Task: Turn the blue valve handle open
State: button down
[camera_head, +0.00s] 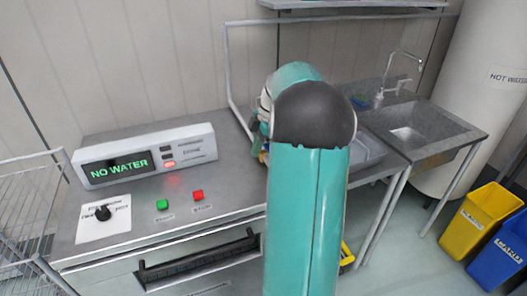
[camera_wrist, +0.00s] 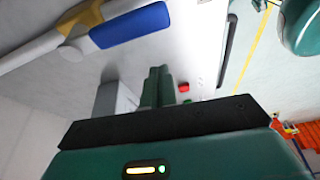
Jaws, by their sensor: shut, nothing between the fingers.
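The blue valve handle (camera_wrist: 130,25) shows at the top of the wrist view. It is a long blue lever beside a yellow valve body (camera_wrist: 80,18) on a light grey pipe (camera_wrist: 35,52). My gripper (camera_wrist: 159,72) has its two green fingers together, with nothing between them. In the picture the fingertips lie below the handle, with a visible gap; they do not touch it. In the head view my teal arm hides the gripper and the valve handle.
A display box reading "NO WATER" (camera_head: 145,155) stands on the grey counter (camera_head: 235,177). A green button (camera_head: 162,204), a red button (camera_head: 198,195) and a black knob (camera_head: 103,213) are in front. A sink (camera_head: 410,137) is at the right, with yellow (camera_head: 480,218) and blue bins (camera_head: 504,252) beyond.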

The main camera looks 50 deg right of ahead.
jog(key=v, duration=0.8)
jog(key=shift+d+r, duration=0.2)
jog(key=shift+r, duration=0.15)
jog(key=shift+w+a, duration=0.1)
jog(key=shift+w, duration=0.05)
jog(key=a+r+m+h, duration=0.1)
jog(key=a+r+m, duration=0.1)
jog(key=a, duration=1)
jog(key=a+r+m+h, duration=0.2)
jog(key=a+m, duration=0.1)
jog(key=a, duration=0.8)
jog(key=s+a+f+m+t, duration=0.1)
jog(key=s+a+f+m, duration=0.1)
jog(key=s+a, duration=0.4)
jog(key=s+a+f+m+t, duration=0.2)
jog(key=s+a, duration=0.4)
jog(key=a, duration=0.6)
jog(key=shift+f+m+t, duration=0.3)
jog(key=shift+f+m, duration=0.35)
jog(key=shift+m, duration=0.45)
